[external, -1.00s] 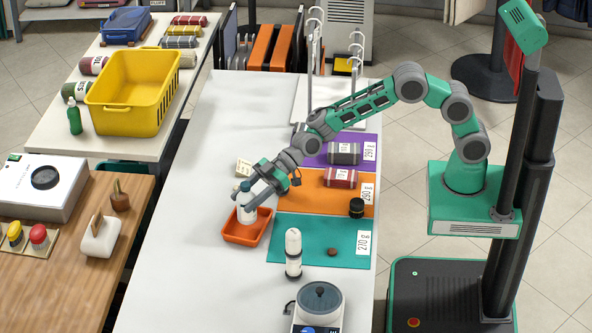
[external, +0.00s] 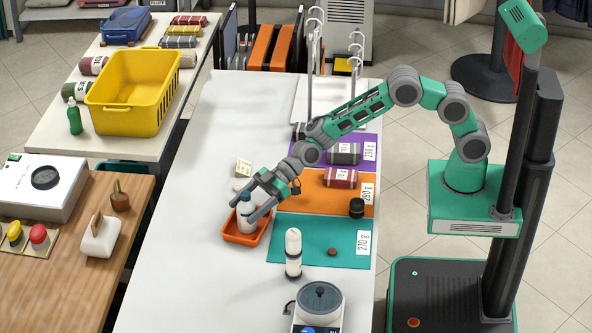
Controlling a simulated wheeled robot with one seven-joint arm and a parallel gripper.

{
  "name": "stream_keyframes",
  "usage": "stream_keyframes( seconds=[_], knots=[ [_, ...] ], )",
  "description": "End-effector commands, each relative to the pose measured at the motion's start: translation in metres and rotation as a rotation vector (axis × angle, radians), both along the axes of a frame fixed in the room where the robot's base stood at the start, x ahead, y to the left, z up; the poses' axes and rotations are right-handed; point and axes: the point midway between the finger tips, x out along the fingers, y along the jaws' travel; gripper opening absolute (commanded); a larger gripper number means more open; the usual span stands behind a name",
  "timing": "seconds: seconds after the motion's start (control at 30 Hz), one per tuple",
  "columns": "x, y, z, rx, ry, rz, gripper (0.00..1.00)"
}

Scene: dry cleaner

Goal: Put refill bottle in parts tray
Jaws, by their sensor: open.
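A white bottle with a blue-grey cap (external: 246,215), likely the refill bottle, stands upright inside the orange parts tray (external: 234,239) on the white counter. My gripper (external: 243,211) is open, its fingers spread on either side of the bottle's upper part. I cannot tell whether a finger touches the bottle. The bottle's base rests low in the tray, partly hidden by the tray wall.
A scale (external: 319,304) stands in front. A small card (external: 244,167) lies behind the tray. The counter's left side is clear.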

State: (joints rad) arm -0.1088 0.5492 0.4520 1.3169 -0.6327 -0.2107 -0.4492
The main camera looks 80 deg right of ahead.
Motion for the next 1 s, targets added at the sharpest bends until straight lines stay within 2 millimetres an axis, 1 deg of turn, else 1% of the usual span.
stream_keyframes(
  seconds=[0.07, 0.17, 0.27, 0.5, 0.6, 0.73, 0.9, 0.97, 1.0],
  knots=[
    [0.000, 0.000, 0.000, 0.000, 0.000, 0.000, 0.73],
    [0.000, 0.000, 0.007, 0.000, 0.000, 0.000, 0.73],
    [-0.009, -0.012, 0.009, 0.000, 0.000, -0.004, 0.73],
    [-0.050, -0.053, 0.033, 0.001, -0.002, -0.004, 0.73],
    [-0.065, -0.067, 0.041, 0.001, -0.001, -0.003, 0.73],
    [-0.076, -0.077, 0.047, 0.000, 0.000, -0.002, 0.73],
    [-0.083, -0.081, 0.051, -0.016, 0.017, -0.004, 0.73],
    [-0.095, -0.087, 0.055, -0.056, 0.060, -0.016, 0.73],
    [-0.109, -0.095, 0.058, -0.097, 0.111, -0.036, 0.73]
  ],
)
